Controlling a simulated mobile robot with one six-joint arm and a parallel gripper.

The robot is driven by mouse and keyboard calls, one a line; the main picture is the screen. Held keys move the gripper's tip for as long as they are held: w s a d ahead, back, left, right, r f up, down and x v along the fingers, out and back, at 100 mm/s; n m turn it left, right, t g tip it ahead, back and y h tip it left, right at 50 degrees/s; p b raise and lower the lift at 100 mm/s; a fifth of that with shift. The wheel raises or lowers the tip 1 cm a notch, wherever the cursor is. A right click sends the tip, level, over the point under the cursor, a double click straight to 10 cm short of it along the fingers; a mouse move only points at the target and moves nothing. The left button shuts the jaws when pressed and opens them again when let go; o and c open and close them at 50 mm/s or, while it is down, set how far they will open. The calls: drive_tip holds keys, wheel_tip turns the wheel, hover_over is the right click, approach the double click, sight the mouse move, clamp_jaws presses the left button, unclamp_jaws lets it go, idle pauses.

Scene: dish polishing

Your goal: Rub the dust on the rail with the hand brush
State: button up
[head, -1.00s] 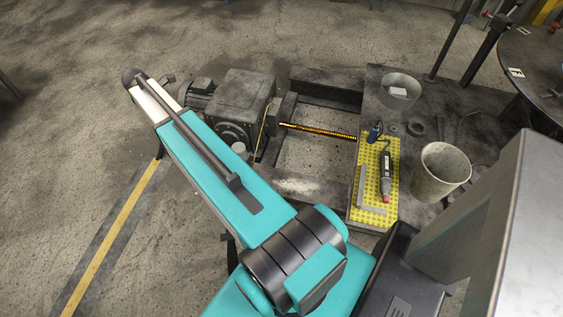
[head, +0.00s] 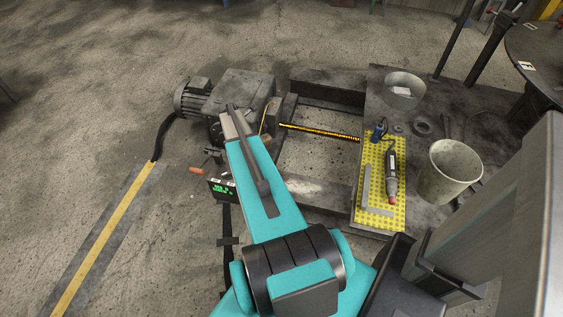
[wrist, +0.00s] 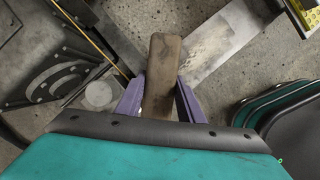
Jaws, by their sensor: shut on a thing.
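My gripper (wrist: 159,88) shows in the wrist view with its two purple fingers shut on the hand brush (wrist: 163,62), whose brown wooden back faces the camera. Its bristles are hidden. The pale metal rail (wrist: 228,38) runs diagonally beyond and to the right of the brush, with dusty grey smudges (wrist: 205,48) near the brush's far end. I cannot tell whether brush and rail touch. In the head view the rail (head: 312,191) is the near bar of the frame, with a pale patch. My arm hides the gripper and brush there.
A motor and gearbox (head: 245,90) stand left of the frame. A yellow mat (head: 374,212) at right holds a rotary tool (head: 392,172). Two buckets (head: 452,172) (head: 402,90) stand nearby. A small green-lit display (head: 222,190) is left of my arm. Open floor lies left.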

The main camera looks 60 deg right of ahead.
drive_tip(key=s+d+f+b, duration=0.1)
drive_tip(key=s+d+f, duration=0.2)
drive_tip(key=f, duration=0.3)
drive_tip(key=s+d+f+b, duration=0.2)
drive_tip(key=s+d+f, duration=0.1)
drive_tip(key=s+f, duration=0.2)
drive_tip(key=shift+s+d+f+n, duration=0.25)
drive_tip(key=shift+s+f+n, duration=0.1)
drive_tip(key=shift+s, duration=0.35)
drive_tip(key=shift+f, duration=0.1)
